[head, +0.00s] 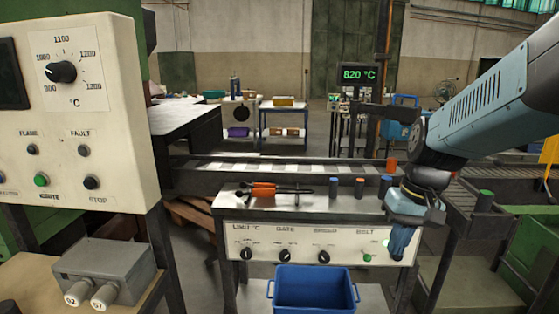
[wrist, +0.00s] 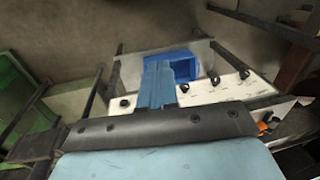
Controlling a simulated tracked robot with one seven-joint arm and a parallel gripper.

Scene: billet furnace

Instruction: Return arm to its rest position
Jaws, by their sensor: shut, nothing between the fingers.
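My arm (head: 495,100) reaches in from the right in the head view and bends down at the wrist. My gripper (head: 398,254) points downward at the right end of the small steel bench, in front of its control panel (head: 310,245). Its blue fingers are together and empty. In the wrist view, the gripper (wrist: 158,66) shows its two fingers side by side with no gap I can make out. The blue bin (wrist: 178,67) lies beyond the fingertips there, partly hidden by them.
The blue bin (head: 313,290) stands below the bench (head: 300,207). Orange-handled tongs (head: 265,190) and several dark billets (head: 334,187) lie or stand on the bench. A conveyor (head: 230,166) runs behind. A furnace panel (head: 100,120) fills the left; a display (head: 358,75) reads 820 °C.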

